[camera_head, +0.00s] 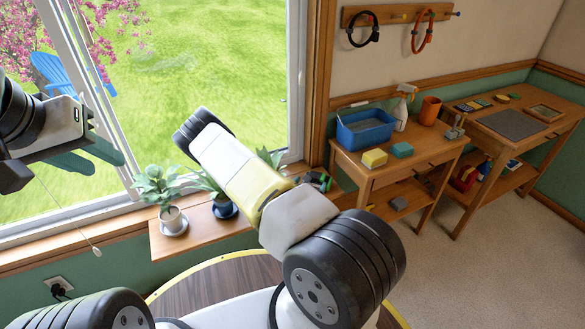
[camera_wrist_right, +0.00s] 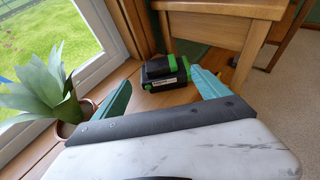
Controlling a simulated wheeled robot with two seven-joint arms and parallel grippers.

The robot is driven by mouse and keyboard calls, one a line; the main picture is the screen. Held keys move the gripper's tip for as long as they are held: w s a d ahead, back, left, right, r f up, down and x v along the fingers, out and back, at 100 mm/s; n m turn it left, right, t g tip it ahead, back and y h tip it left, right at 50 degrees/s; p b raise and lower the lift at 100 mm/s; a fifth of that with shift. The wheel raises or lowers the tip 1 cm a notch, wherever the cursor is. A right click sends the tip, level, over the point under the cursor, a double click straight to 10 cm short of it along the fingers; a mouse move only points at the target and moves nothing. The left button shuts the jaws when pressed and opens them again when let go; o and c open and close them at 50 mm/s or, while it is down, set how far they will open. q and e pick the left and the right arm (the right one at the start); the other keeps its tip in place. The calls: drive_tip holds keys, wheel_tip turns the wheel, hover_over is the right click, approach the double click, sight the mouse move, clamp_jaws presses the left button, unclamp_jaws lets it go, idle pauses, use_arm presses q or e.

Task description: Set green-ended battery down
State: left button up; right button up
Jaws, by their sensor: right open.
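The green-ended battery (camera_wrist_right: 165,70) is a black block with bright green ends. In the right wrist view it rests on the wooden sill, beyond and between my right fingertips. It also shows small in the head view (camera_head: 318,181), on the sill's right end. I cannot tell if it is one piece or two stacked. My right gripper (camera_wrist_right: 160,86) is open and empty, its two teal fingers apart. In the head view my right arm hides most of it. My left gripper (camera_head: 92,157) is at the far left before the window, its teal fingers apart and empty.
Two potted plants (camera_head: 172,216) stand on the sill left of the battery; one is close to my right gripper's left finger (camera_wrist_right: 55,90). A wooden workbench (camera_head: 345,160) with a blue bin (camera_head: 366,130) stands at the right. The carpet (camera_head: 455,265) is clear.

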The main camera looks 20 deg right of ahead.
drive_tip(key=s+a+r+m+g+y, duration=0.1)
drive_tip(key=a+r+m+y, duration=0.2)
drive_tip(key=a+r+m, duration=0.55)
drive_tip(key=s+a+r+m+g+y, duration=0.15)
drive_tip(key=a+r+m+y, duration=0.3)
drive_tip(key=r, duration=0.65)
drive_tip(key=s+a+r+m+g+y, duration=0.1)
drive_tip(key=a+r+m+y, duration=0.1)
drive_tip(key=a+r+m, duration=0.6)
drive_tip(key=s+a+r+m+y, duration=0.1)
drive_tip(key=s+r+m+y, duration=0.15)
drive_tip(key=s+r, duration=1.1)
drive_tip(key=s+r+m, duration=0.3)
drive_tip(key=s+r, duration=0.2)
drive_tip(key=s, duration=0.6)
drive_tip(key=shift+d+r+m+h, duration=0.25)
drive_tip(key=shift+r+m+h, duration=0.1)
drive_tip(key=shift+h, duration=0.05)
drive_tip(key=shift+g, duration=0.25)
